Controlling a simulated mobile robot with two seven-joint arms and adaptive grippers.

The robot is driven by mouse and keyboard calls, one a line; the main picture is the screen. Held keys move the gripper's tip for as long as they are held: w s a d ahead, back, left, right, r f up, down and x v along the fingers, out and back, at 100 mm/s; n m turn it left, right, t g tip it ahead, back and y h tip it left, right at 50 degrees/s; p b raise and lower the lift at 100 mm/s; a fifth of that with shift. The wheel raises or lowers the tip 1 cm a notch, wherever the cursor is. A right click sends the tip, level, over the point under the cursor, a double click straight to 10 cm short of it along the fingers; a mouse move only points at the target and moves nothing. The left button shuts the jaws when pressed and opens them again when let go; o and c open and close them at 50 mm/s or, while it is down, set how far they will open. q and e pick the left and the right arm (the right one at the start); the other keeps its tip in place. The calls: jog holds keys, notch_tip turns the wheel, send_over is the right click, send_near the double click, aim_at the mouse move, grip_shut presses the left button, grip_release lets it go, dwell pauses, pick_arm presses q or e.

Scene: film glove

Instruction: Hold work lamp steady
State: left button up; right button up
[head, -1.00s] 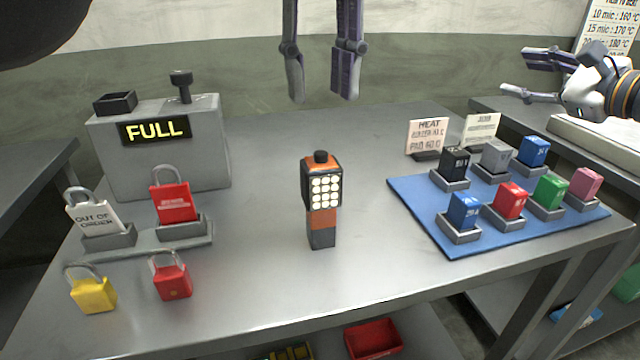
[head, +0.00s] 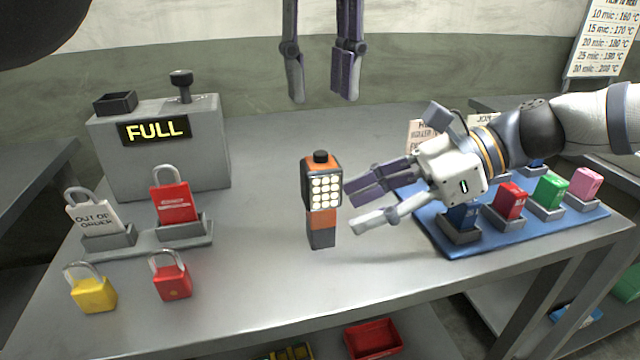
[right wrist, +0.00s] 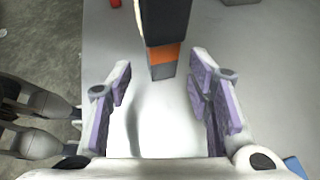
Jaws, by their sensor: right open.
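The work lamp (head: 322,198) stands upright near the middle of the metal table, with a black and orange body and a lit grid of white LEDs facing the front. In the right wrist view the lamp (right wrist: 165,50) is ahead, centred between the fingers. My right gripper (head: 358,204) is open, just right of the lamp and apart from it; its open fingers (right wrist: 165,100) have nothing between them. My left gripper (head: 321,98) hangs above the back of the table, fingers apart, pointing down, with nothing between them.
A grey box with a FULL sign (head: 160,150) stands at the back left. Padlocks, including a yellow one (head: 92,290), are at the left. A blue mat (head: 440,240) with several coloured blocks in holders lies right, partly behind my right arm. The table's front centre is clear.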

aim_at(329, 219)
jog(key=x, duration=0.6)
jog(key=c, duration=0.8)
pick_arm(q)
grip_shut()
pick_arm(e)
jog(key=shift+r, duration=0.1)
jog(key=shift+c, duration=0.2)
dwell(0.4)
